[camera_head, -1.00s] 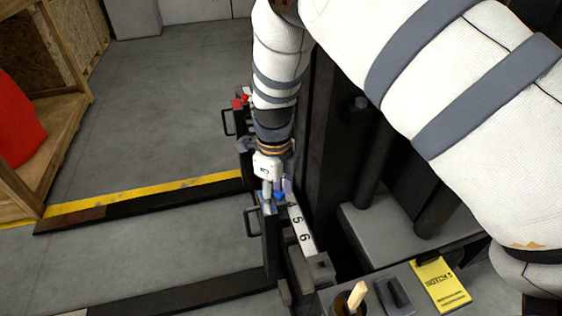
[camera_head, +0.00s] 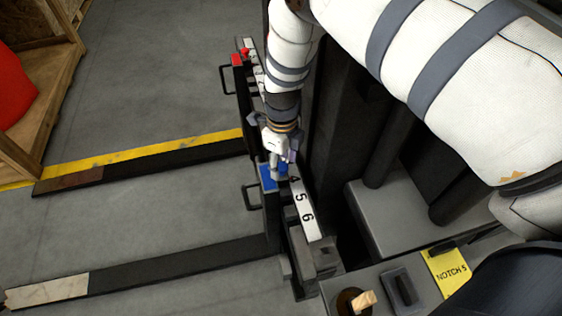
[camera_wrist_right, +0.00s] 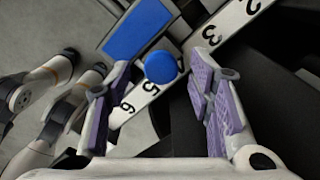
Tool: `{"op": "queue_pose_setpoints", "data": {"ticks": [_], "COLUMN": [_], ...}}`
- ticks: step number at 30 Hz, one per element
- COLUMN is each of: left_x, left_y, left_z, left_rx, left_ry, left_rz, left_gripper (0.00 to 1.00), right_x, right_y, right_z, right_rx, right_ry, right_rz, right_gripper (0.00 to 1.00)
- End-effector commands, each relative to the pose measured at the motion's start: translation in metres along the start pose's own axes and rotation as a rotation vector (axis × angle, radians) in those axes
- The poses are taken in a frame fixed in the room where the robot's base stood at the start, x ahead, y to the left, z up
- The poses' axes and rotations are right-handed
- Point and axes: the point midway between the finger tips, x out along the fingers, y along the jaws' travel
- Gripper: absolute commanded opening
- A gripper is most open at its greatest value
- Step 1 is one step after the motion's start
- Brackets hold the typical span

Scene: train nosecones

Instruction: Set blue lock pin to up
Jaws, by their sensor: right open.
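The blue lock pin shows in the right wrist view as a round blue knob (camera_wrist_right: 161,67) beside a flat blue plate (camera_wrist_right: 138,27). In the head view, the blue plate (camera_head: 268,178) sits on top of a dark post, and the knob beside it is partly hidden by my right gripper (camera_head: 275,165). The right gripper (camera_wrist_right: 165,110) is open, with its purple-padded fingers on either side of the knob and a gap to each. I cannot tell the pin's height setting.
A white number strip (camera_head: 302,208) runs beside the blue plate. A red-topped post (camera_head: 237,60) stands farther back. Black handles (camera_head: 250,197) stick out left. A yellow notch card (camera_head: 447,270) lies at the lower right. A dark column stands right of my arm.

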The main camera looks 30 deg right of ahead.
Motion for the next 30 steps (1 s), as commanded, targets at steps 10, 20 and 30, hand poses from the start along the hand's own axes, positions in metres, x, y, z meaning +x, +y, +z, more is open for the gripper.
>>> {"op": "queue_pose_setpoints", "data": {"ticks": [10, 20, 30], "left_x": [0.001, 0.001, -0.015], "left_y": [0.000, 0.000, 0.001], "left_z": [0.000, 0.000, -0.007], "left_rx": [0.001, 0.001, 0.000], "left_ry": [-0.002, -0.002, 0.040], "left_rz": [0.000, 0.000, 0.002], "left_gripper": [0.40, 0.40, 0.40], "right_x": [0.008, 0.008, -0.029], "right_y": [-0.001, 0.000, -0.001], "right_z": [0.001, 0.001, 0.002], "right_rx": [0.000, 0.000, -0.001], "right_ry": [-0.002, -0.002, -0.007], "right_rz": [-0.002, -0.001, -0.005], "right_gripper": [0.48, 0.00, 0.00]}}
